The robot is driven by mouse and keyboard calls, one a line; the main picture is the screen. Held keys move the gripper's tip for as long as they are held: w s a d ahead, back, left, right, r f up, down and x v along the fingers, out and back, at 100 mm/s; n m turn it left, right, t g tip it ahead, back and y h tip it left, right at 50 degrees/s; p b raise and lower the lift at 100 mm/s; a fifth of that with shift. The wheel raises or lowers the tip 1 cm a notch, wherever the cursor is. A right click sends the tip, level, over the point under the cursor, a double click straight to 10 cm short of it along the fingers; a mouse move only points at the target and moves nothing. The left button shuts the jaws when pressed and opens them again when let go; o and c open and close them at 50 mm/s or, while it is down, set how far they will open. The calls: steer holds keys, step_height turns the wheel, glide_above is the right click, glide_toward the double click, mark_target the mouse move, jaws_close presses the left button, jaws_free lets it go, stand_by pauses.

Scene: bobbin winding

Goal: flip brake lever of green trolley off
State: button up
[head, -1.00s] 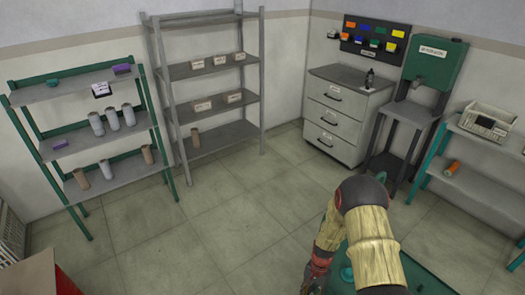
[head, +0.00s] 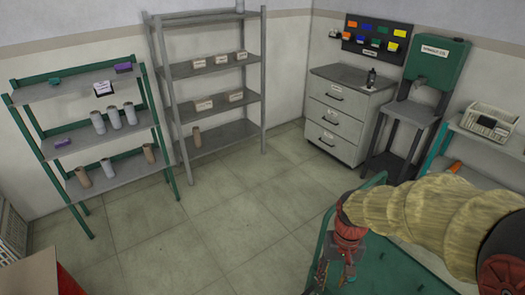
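The green trolley (head: 400,272) stands at the bottom right, partly covered by my arm and cut off by the picture's lower edge. Its green rail (head: 326,228) runs along the left side. My gripper (head: 332,279) points down at the trolley's left side, close to the rail. Whether it touches the trolley cannot be told. The fingers are small and dark, so their opening cannot be made out. I cannot make out the brake lever; the trolley's lower parts are out of view.
A green shelf rack (head: 103,170) with bobbins and a grey rack (head: 215,111) stand at the back left. A drawer cabinet (head: 338,122), a green dispenser on a stand (head: 435,67) and a right-hand shelf (head: 482,177) line the right. The middle floor is clear.

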steer(key=s+r+t, duration=0.3)
steer(key=s+r, duration=0.2)
steer(key=r, duration=0.4)
steer(key=s+r+n+t, duration=0.1)
steer(key=s+r+t, duration=0.2)
steer(key=r, duration=0.7)
steer(key=shift+s+a+t, duration=0.25)
steer(key=shift+s+t, duration=0.15)
steer(key=shift+s, duration=0.45)
